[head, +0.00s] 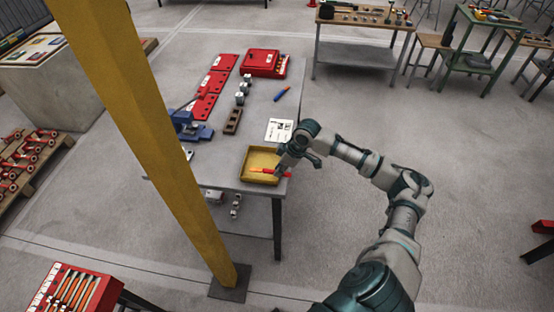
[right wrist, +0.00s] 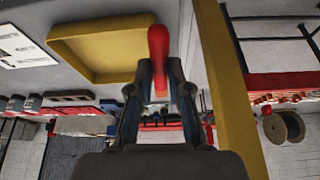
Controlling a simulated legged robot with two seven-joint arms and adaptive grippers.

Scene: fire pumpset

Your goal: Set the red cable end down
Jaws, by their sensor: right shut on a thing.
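The red cable end (right wrist: 158,45) is clamped between the fingers of my right gripper (right wrist: 160,88) and sticks out past their tips in the right wrist view. In the head view my right gripper (head: 281,167) is at the right side of the yellow tray (head: 246,166), near the table's front right corner. Red shows at its fingertips, partly over the tray. I cannot tell whether the cable end touches the tray. The tray also shows in the right wrist view (right wrist: 68,50), beside the cable end. My left gripper is out of view.
The grey table (head: 225,165) also carries a blue vise (head: 190,127), red cases (head: 265,62), a blue tool (head: 281,93) and a paper sheet (head: 279,130). A yellow post (head: 150,120) stands left of the tray.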

